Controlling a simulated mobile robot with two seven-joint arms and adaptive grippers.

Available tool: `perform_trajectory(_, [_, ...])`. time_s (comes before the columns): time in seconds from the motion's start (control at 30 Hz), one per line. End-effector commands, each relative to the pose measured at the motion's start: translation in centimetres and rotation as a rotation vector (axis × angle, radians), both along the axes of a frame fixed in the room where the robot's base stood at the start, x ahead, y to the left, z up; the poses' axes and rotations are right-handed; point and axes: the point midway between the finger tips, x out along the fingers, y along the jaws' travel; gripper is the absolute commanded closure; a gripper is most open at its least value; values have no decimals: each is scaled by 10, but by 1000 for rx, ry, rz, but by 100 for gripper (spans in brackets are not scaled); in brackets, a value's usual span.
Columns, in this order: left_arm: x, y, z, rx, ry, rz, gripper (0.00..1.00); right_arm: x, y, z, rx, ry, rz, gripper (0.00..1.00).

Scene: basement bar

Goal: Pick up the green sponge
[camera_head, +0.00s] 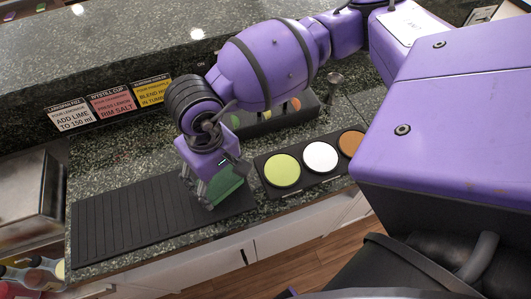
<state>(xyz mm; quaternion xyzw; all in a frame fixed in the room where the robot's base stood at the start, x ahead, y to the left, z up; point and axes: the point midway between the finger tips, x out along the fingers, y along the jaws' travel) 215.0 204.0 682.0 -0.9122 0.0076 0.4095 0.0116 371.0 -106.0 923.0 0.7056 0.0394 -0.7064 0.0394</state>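The green sponge (226,188) is on or just above the right end of the black ribbed mat (130,222), on the speckled stone counter. My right gripper (217,187) comes down over it from the arm that enters from the right. A grey finger stands against the sponge's left side and a dark part of the gripper is at its upper right. The gripper covers the sponge's upper part. Whether the fingers press on it or only stand around it cannot be told. My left gripper is not in view.
A black tray (264,179) with green, white and brown discs lies close right of the sponge. A metal jigger (334,80) stands behind it. Recipe cards (111,103) lean on the raised bar at the back. The mat's left part is clear.

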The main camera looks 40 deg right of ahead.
Motion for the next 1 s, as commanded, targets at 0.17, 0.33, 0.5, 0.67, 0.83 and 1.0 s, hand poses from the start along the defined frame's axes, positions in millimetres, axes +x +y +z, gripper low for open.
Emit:
perform_trajectory(0.17, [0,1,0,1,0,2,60,1,0,0,0,-1,0,38])
perform_trajectory(0.33, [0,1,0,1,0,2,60,1,0,4,0,-3,0,38])
perform_trajectory(0.5, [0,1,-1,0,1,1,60,3,0,21,1,-7,1,38])
perform_trajectory(0.67, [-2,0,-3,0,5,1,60,-8,14,49,5,-6,9,38])
perform_trajectory(0.83, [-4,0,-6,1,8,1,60,-30,39,90,5,-8,12,38])
perform_trajectory(1.0, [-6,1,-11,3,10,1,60,-61,72,108,4,-3,13,38])
